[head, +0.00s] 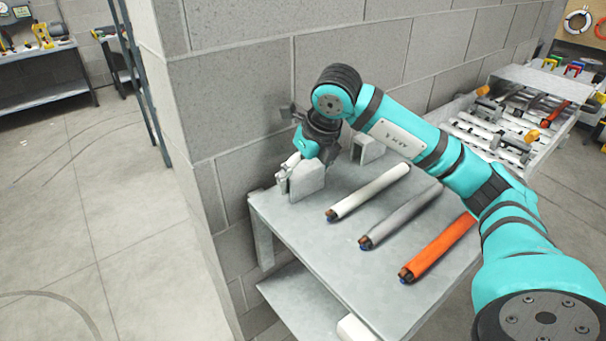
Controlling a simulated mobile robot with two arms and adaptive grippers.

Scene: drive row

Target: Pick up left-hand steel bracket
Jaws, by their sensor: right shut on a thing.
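The left-hand steel bracket (309,181) is a light grey plate at the far left corner of the grey table (343,261). My right gripper (288,176) is shut on this bracket at its left side. Whether the bracket touches the tabletop is hard to tell. A second steel bracket (372,150) stands farther right at the back of the table, partly hidden behind my right arm. My left gripper is not in view.
A white rod (370,191), a grey rod (402,215) and an orange rod (440,247) lie side by side on the table. A block wall (235,110) rises close behind. Another loaded table (525,78) stands back right. Open floor (100,215) is at left.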

